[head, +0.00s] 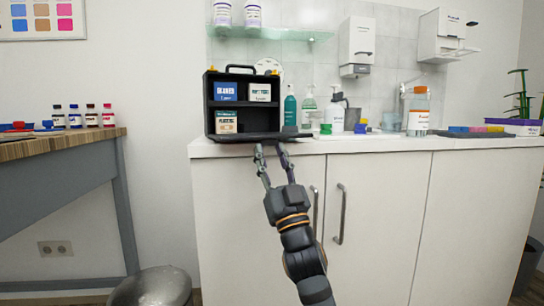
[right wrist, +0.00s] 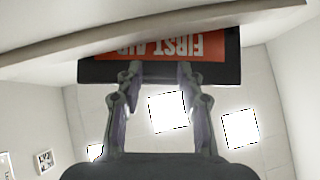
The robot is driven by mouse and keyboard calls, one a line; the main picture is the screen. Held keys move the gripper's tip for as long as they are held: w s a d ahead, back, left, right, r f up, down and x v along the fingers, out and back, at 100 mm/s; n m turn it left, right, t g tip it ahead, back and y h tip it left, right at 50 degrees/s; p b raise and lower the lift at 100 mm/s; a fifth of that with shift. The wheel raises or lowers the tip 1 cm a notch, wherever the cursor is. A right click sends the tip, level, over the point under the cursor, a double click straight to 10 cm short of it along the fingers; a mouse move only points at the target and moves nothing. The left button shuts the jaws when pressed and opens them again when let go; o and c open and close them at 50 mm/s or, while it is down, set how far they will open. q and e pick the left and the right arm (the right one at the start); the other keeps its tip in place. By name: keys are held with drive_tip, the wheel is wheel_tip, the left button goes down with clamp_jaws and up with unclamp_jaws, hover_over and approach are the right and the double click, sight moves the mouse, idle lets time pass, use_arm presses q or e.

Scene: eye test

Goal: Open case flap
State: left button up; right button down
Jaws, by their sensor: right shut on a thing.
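The black first aid case (head: 208,104) stands open on the counter, facing me, with boxes on its two levels. Its flap (head: 245,137) is folded down, about level with the countertop, and reaches to the front edge. In the right wrist view the flap (right wrist: 225,72) shows its outer face with a red "FIRST AID" label, upside down. My right gripper (head: 271,149) is at the flap's front edge from below; in the wrist view its fingertips (right wrist: 160,72) overlap the flap, with a gap between them. What lies exactly between the fingers is unclear. My left gripper is out of view.
The white counter (head: 375,144) carries bottles and small coloured things right of the case. A glass shelf (head: 290,36) hangs above. Cabinet doors with handles (head: 341,213) are below.

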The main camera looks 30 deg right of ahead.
drive_tip(key=c, duration=1.2)
unclamp_jaws()
drive_tip(key=shift+w+f, duration=0.25)
drive_tip(key=shift+o, duration=1)
drive_tip(key=shift+w+f, duration=0.1)
drive_tip(key=shift+o, duration=0.8)
drive_tip(key=v, duration=1.2)
drive_tip(key=shift+r, duration=0.2)
